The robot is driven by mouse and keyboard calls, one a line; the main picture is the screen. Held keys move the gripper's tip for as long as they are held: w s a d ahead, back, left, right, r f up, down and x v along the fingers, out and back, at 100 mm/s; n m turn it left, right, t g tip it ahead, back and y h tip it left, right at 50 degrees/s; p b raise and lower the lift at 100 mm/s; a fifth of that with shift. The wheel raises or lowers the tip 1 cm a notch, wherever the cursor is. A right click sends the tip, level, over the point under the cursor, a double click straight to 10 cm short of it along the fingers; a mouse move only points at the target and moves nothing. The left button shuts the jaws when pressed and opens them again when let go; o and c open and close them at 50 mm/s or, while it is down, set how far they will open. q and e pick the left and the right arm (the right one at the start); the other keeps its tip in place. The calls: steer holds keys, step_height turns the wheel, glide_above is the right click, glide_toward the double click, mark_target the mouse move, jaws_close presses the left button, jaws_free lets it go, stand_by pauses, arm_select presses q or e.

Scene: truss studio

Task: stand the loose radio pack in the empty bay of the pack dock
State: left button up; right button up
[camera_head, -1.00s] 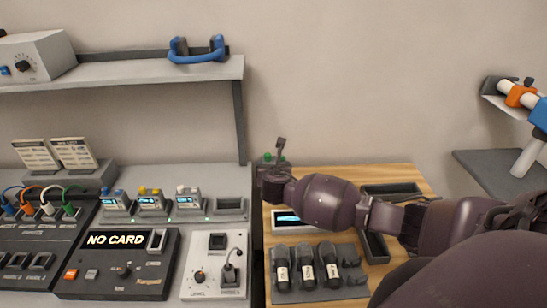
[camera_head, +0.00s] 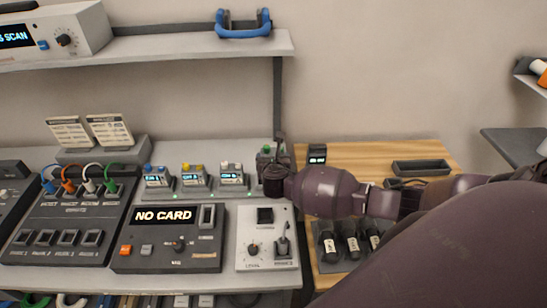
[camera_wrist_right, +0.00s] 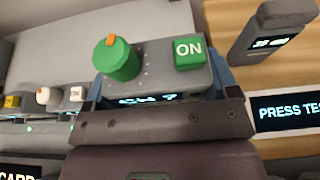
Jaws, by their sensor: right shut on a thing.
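The loose radio pack (camera_wrist_right: 155,72) has a green knob, a green ON button and a lit display partly hidden by my gripper. My right gripper (camera_wrist_right: 160,100) is shut on it. In the head view the pack (camera_head: 265,151) shows as a small piece above and behind my right gripper (camera_head: 273,172), at the right end of the pack dock (camera_head: 213,194). The dock holds packs with blue (camera_head: 158,176), yellow (camera_head: 194,176) and white (camera_head: 232,174) knobs. The empty bay, right of the white-knob pack, is mostly hidden by my gripper. I cannot tell whether the pack touches it. My left gripper is not in view.
A NO CARD console (camera_head: 168,240) and a level panel (camera_head: 265,238) lie in front of the dock. A wooden board (camera_head: 352,155) with a dark tray (camera_head: 422,167) and several black cylinders (camera_head: 352,240) is at right. A shelf (camera_head: 160,48) hangs above.

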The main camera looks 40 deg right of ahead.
steer(key=shift+w+a+r, duration=0.15)
steer(key=shift+w+a, duration=0.25)
steer(key=shift+w, duration=0.05)
steer(key=shift+s+d+f, duration=0.1)
steer(key=shift+f, duration=1.45)
steer(key=shift+f+b, duration=0.45)
steer(key=shift+f, duration=0.05)
steer(key=shift+f+b, duration=0.35)
steer(key=shift+f, duration=0.2)
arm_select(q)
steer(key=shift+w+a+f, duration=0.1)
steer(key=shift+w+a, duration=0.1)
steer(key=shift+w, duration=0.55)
arm_select(e)
steer(key=shift+f, duration=0.3)
arm_select(q)
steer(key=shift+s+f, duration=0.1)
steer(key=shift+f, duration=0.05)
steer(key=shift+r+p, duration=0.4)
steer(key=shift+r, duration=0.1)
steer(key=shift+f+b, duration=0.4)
steer(key=shift+b, duration=0.05)
arm_select(e)
steer(key=shift+f, duration=0.6)
